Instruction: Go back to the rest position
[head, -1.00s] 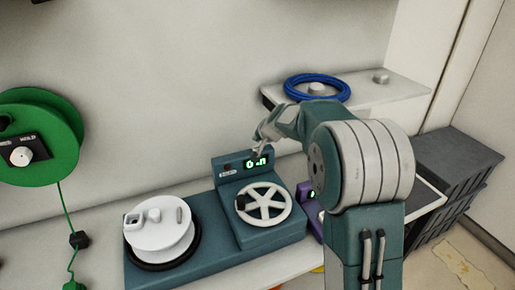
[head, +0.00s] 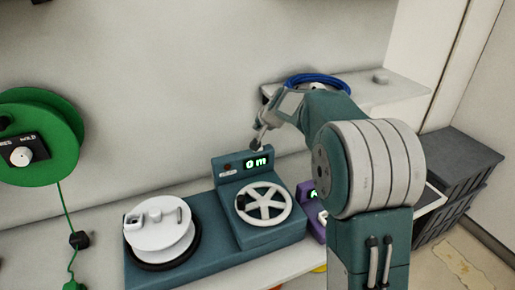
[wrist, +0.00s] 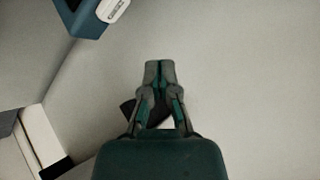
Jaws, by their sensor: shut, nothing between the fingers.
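The teal machine (head: 262,232) stands on the counter. It has a lit green display (head: 256,162) reading "0 m", a white spoked handwheel (head: 265,204) and a white reel (head: 160,228) on its left side. A corner of a teal casing with a white label (wrist: 112,9) shows at the top of the wrist view.
A green reel (head: 62,140) hangs on the wall at left, its cord running down. A blue cable coil (head: 335,80) lies on the shelf (head: 400,90) behind my arm. A purple device (head: 306,200) is partly hidden by my arm. Dark crates (head: 455,165) are stacked at right.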

